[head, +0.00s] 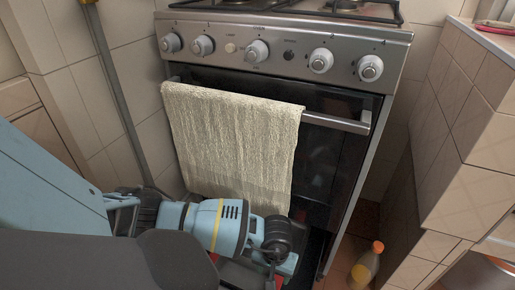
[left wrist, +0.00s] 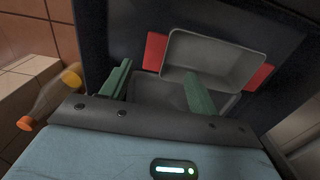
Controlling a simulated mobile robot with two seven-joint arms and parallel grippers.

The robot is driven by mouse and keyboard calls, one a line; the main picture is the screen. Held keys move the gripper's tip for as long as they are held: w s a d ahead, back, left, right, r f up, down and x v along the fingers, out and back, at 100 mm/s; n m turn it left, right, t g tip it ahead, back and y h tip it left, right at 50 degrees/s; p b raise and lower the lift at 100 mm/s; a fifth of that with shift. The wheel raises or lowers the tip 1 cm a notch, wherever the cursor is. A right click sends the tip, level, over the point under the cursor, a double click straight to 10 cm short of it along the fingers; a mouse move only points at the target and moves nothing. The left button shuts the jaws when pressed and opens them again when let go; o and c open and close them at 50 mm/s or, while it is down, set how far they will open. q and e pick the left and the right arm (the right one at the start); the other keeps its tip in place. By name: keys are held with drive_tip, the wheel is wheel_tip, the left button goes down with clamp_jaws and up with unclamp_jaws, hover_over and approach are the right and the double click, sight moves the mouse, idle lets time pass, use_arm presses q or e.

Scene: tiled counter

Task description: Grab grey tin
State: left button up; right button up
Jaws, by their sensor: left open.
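The grey tin (left wrist: 222,58) is a rectangular, open-topped tin in the left wrist view, beyond my fingers and a little right of centre. Red pieces show at its left and right sides. My left gripper (left wrist: 158,70) is open, its two green fingers spread apart. The right finger overlaps the tin's lower-left edge in the picture; I cannot tell if it touches. In the head view my left arm reaches low in front of the oven, and it hides most of the tin's area. My right gripper is in neither view.
A stove with an oven (head: 330,150) stands ahead. A cream towel (head: 232,140) hangs from its door handle. A bottle with an orange cap (head: 366,265) stands on the floor at right; it also shows in the left wrist view (left wrist: 50,98). A tiled counter (head: 470,150) bounds the right side.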

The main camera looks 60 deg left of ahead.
use_arm(q)
drive_tip(key=shift+w+f, duration=0.1)
drive_tip(key=shift+f, duration=0.25)
drive_tip(key=shift+r, duration=0.1)
drive_tip(key=shift+f, duration=0.25)
drive_tip(key=shift+f+b, duration=0.55)
drive_tip(key=shift+f, duration=0.65)
drive_tip(key=shift+f+b, duration=0.3)
drive_tip(key=shift+f, duration=0.05)
drive_tip(key=f, duration=0.1)
drive_tip(key=f+b, duration=0.1)
drive_tip(key=f, duration=0.1)
drive_tip(key=f+b, duration=0.1)
drive_tip(key=shift+w+d+f, duration=0.1)
drive_tip(key=shift+w+f, duration=0.05)
drive_tip(key=shift+w, duration=0.25)
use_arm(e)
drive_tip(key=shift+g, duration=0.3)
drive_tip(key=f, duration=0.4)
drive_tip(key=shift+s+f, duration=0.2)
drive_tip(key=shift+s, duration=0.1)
